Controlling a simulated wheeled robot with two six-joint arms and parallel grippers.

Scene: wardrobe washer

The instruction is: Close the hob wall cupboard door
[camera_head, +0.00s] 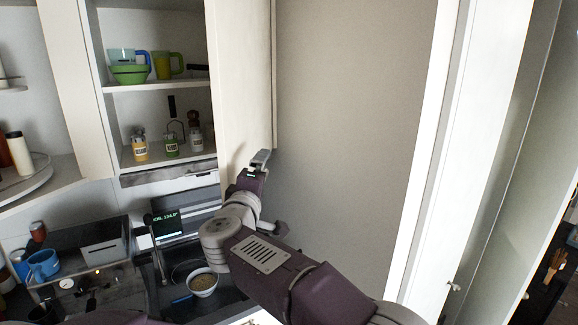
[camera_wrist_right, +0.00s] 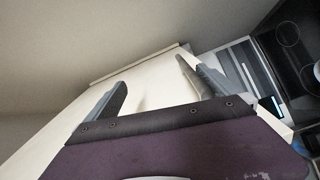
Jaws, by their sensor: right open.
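The hob wall cupboard (camera_head: 167,85) is open, its two shelves showing. Its cream door (camera_head: 245,80) stands swung out on the right side of the opening. My right gripper (camera_head: 261,160) is at the lower outer edge of this door. In the right wrist view the gripper (camera_wrist_right: 150,88) has its fingers spread, with a cream panel (camera_wrist_right: 145,85), which looks like the door, behind and between them. I cannot tell whether a finger touches it. My left gripper is not in view.
Bowls and mugs (camera_head: 130,73) and several jars (camera_head: 170,145) stand on the cupboard shelves. A tall white panel (camera_head: 455,160) stands at right. Bare wall (camera_head: 345,120) lies between.

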